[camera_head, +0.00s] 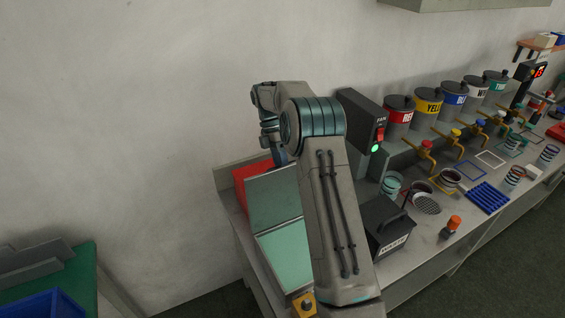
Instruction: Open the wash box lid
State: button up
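No label in the head view clearly reads as the wash box. A box-like unit with a grey-green upright panel (275,199) and a pale green flat surface (287,256) stands at the left end of the bench, partly hidden by my arm. It may be the wash box; whether the panel is its lid I cannot tell. My gripper (279,156) points down near the top edge of this panel, beside a red part (250,182). The fingers are small and partly hidden, so contact and opening cannot be made out.
Several paint cans, including a red-labelled can (399,114), line the back.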

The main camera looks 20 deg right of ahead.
jog(key=shift+s+d+r, duration=0.1)
jog(key=shift+d+r, duration=0.05)
jog(key=shift+r, duration=0.1)
jog(key=v, duration=0.7)
jog(key=shift+b, duration=0.4)
jog(key=shift+r, duration=0.2)
